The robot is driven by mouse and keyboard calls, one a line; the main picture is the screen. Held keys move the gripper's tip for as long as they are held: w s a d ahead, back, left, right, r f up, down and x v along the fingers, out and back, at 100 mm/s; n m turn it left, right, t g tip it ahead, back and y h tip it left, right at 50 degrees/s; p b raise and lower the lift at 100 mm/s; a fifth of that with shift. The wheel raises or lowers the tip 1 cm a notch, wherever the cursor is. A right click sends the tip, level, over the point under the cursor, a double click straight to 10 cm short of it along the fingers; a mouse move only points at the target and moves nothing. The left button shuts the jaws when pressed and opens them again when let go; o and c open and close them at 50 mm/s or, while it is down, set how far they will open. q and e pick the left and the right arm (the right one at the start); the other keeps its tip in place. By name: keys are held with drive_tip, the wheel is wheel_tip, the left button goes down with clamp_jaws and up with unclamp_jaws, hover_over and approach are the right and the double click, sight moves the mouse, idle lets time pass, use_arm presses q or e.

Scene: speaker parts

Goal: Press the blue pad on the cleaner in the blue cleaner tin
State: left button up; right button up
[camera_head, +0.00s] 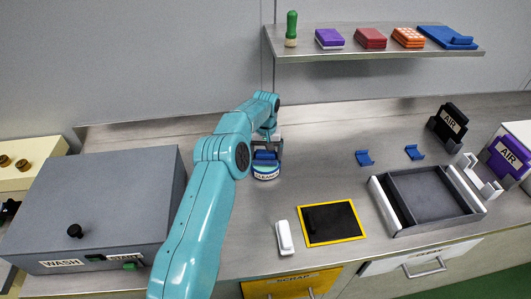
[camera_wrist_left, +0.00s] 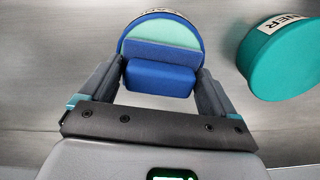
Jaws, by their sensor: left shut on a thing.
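The blue cleaner tin (camera_head: 267,173) stands on the counter under my left gripper (camera_head: 267,145), with a white label facing front. In the left wrist view the round blue tin (camera_wrist_left: 200,28) shows a teal surface inside its rim. My left gripper is shut on the raised grip of the blue pad (camera_wrist_left: 160,78). The pad lies across the tin's opening and covers its nearer part; whether it touches the cleaner I cannot tell. The pad also shows in the head view (camera_head: 265,155). My right gripper is not in view.
A teal tin (camera_wrist_left: 290,65) stands close to the right in the left wrist view. A grey wash box (camera_head: 100,200) is left. A yellow-edged black mat (camera_head: 328,223), a white-handled tool (camera_head: 284,237) and a grey tray (camera_head: 430,193) lie right. A shelf (camera_head: 370,48) with pads hangs behind.

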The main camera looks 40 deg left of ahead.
sight(265, 152)
use_arm(q)
drive_tip(key=shift+s+f+b, duration=0.1)
drive_tip(key=shift+f+b, duration=0.35)
drive_tip(key=shift+f, duration=0.1)
idle(1.4)
drive_tip(key=shift+r+p, duration=2.3)
drive_tip(key=shift+r, duration=1.35)
drive_tip(key=shift+f, duration=0.1)
